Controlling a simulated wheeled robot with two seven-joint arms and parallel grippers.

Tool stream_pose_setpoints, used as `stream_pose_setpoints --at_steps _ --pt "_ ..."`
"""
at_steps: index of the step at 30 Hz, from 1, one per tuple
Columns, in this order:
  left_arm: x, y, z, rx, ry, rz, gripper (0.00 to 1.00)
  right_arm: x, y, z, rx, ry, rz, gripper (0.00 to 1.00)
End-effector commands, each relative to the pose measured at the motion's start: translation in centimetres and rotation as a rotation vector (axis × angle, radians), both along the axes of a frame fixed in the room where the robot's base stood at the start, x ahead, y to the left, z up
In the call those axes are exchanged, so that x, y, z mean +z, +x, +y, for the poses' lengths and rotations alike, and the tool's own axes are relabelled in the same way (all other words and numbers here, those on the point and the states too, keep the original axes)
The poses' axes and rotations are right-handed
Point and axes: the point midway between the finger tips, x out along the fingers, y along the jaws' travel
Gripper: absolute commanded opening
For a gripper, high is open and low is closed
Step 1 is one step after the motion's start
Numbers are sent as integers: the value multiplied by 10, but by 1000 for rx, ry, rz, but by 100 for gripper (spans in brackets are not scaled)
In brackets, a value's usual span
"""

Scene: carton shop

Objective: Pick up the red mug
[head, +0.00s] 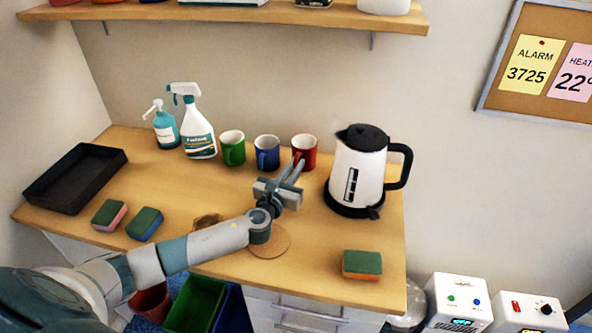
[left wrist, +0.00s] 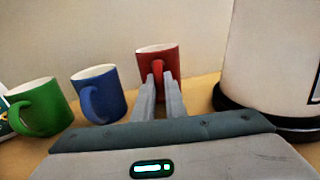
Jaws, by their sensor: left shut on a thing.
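The red mug (head: 305,147) stands upright at the back of the wooden counter, between the blue mug (head: 267,153) and the white kettle (head: 358,168). In the left wrist view the red mug (left wrist: 157,62) is straight ahead, its handle between the fingers. My left gripper (head: 296,164) reaches it from the front and is shut on the red mug's handle. The mug appears to rest on the counter. The fingers hide part of its lower front. My right gripper is not in view.
A green mug (head: 232,148) stands left of the blue one. Spray bottles (head: 198,128), a black tray (head: 75,178) and sponges (head: 362,264) are on the counter. A round cork mat (head: 270,243) lies partly under my arm. A shelf (head: 230,14) hangs above.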

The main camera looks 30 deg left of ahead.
Motion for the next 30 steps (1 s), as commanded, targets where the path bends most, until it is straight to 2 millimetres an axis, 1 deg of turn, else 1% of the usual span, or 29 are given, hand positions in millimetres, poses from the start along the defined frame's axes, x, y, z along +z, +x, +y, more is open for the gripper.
stream_pose_setpoints --at_steps 1,9,12,15,20,30 --pt "10 0 0 -2 -1 -4 0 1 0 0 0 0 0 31" --pt "55 1 0 -2 -1 -6 0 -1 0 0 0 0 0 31" --pt "68 1 0 -1 0 -6 0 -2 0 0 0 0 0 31" --pt "77 1 0 -1 -1 -4 0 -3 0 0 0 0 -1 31" --pt "83 0 0 -1 0 -3 0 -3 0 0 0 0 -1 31" --pt "82 0 0 -1 0 -2 0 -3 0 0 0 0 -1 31"
